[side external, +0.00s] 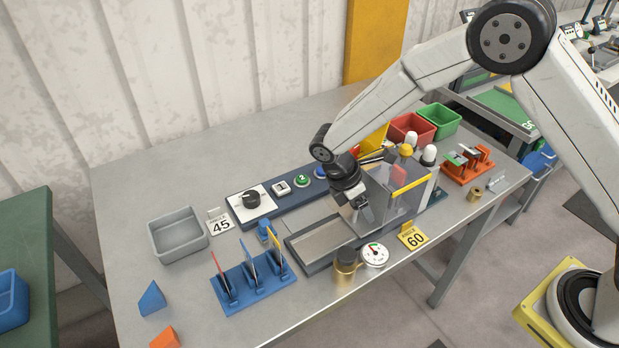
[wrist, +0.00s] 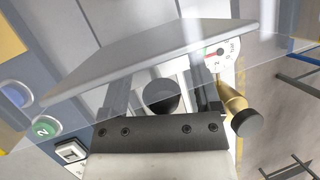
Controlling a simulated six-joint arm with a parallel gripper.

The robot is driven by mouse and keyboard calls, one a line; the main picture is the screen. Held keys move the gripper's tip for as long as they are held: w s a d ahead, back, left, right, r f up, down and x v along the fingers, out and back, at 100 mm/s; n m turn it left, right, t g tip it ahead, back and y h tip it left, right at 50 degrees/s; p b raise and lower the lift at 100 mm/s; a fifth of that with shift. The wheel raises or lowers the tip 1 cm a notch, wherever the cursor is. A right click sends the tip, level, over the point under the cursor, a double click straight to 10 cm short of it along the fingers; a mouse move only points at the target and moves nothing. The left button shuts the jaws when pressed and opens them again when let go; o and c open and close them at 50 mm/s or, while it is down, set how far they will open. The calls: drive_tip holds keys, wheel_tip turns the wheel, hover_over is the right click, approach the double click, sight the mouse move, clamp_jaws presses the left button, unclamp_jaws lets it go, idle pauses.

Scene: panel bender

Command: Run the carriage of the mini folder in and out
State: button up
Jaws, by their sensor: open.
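The mini folder stands mid-bench with a flat grey carriage plate (side external: 322,240) on a dark base and a clear guard (side external: 405,190) with a yellow edge at its right. My gripper (side external: 363,212) is open over the right part of the folder, close to the guard. In the wrist view a grey plate (wrist: 150,55) spans the upper part, beyond my gripper (wrist: 162,92). A round black knob (wrist: 160,97) shows between the two fingers. I cannot tell whether the fingers touch it. My gripper hides part of the folder in the side view.
A dial gauge (side external: 375,254) and a brass cylinder with a black knob (side external: 346,268) stand at the front. A control strip (side external: 278,196) lies behind. A blue tool rack (side external: 252,287) and grey bin (side external: 178,236) are left. Red (side external: 411,130) and green (side external: 439,121) bins are at the back right.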

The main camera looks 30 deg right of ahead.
sight(381, 181)
drive_tip(key=v, duration=0.7)
drive_tip(key=shift+r, duration=0.2)
drive_tip(key=d+r+m, duration=0.1)
drive_tip(key=r, duration=0.1)
drive_tip(key=d+r+m+y, duration=0.1)
drive_tip(key=r, duration=0.1)
drive_tip(key=shift+s+d+m+t, duration=0.1)
drive_tip(key=shift+d+m+t, duration=0.05)
drive_tip(key=shift+m+t, duration=0.2)
drive_tip(key=s+d+m+t+y, duration=0.1)
drive_tip(key=s+d+m, duration=0.1)
drive_tip(key=m, duration=0.1)
drive_tip(key=shift+s+d, duration=0.3)
drive_tip(key=s+d+m+t+y, duration=0.1)
drive_tip(key=s+d+m+t, duration=0.1)
drive_tip(key=s+m, duration=0.3)
drive_tip(key=s+d+m+t+y, duration=0.1)
drive_tip(key=s+d+m+t, duration=0.1)
drive_tip(key=s+d+m, duration=0.3)
drive_tip(key=shift+s+f, duration=0.2)
drive_tip(key=shift+s, duration=0.85)
drive_tip(key=shift+d+r+m, duration=0.1)
drive_tip(key=shift+m, duration=0.15)
